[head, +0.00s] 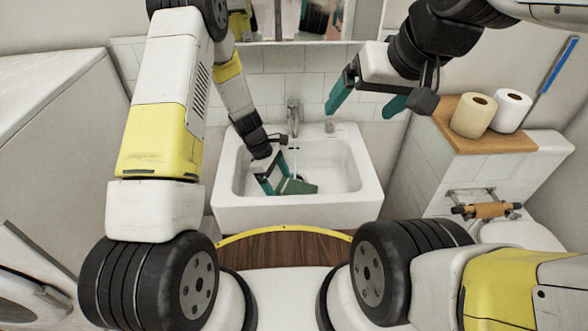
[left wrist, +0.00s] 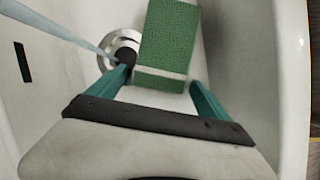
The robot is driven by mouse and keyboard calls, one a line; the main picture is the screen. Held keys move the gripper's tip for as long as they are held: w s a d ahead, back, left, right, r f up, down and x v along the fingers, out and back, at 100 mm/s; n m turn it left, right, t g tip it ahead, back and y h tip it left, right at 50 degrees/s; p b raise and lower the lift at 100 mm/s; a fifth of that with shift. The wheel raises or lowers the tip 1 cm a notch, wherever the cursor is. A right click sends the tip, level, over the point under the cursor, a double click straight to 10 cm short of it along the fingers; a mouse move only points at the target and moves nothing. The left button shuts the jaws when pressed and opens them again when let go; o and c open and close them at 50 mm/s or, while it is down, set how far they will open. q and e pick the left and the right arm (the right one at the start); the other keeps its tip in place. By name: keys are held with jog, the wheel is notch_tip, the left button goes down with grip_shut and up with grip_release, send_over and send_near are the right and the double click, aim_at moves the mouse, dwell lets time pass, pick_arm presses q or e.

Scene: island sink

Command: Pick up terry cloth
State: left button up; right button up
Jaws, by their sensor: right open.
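The terry cloth (head: 300,187) lies in the white sink basin. In the left wrist view the terry cloth (left wrist: 167,40) is green with a white stripe near its close end. My left gripper (head: 275,174) is inside the basin beside the cloth. In the left wrist view my left gripper (left wrist: 160,77) is open, with the cloth's near end at and between its fingertips; I cannot tell whether they touch it. My right gripper (head: 367,100) is open and empty, raised above and to the right of the sink.
The sink (head: 300,215) has a faucet (head: 293,117) at its back and a drain (left wrist: 119,48) by the left finger. A pale streak, probably water, runs toward the drain. Two paper rolls (head: 474,115) stand on a wooden shelf (head: 480,143) at right.

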pick_arm(q)
jog(key=c, duration=1.4)
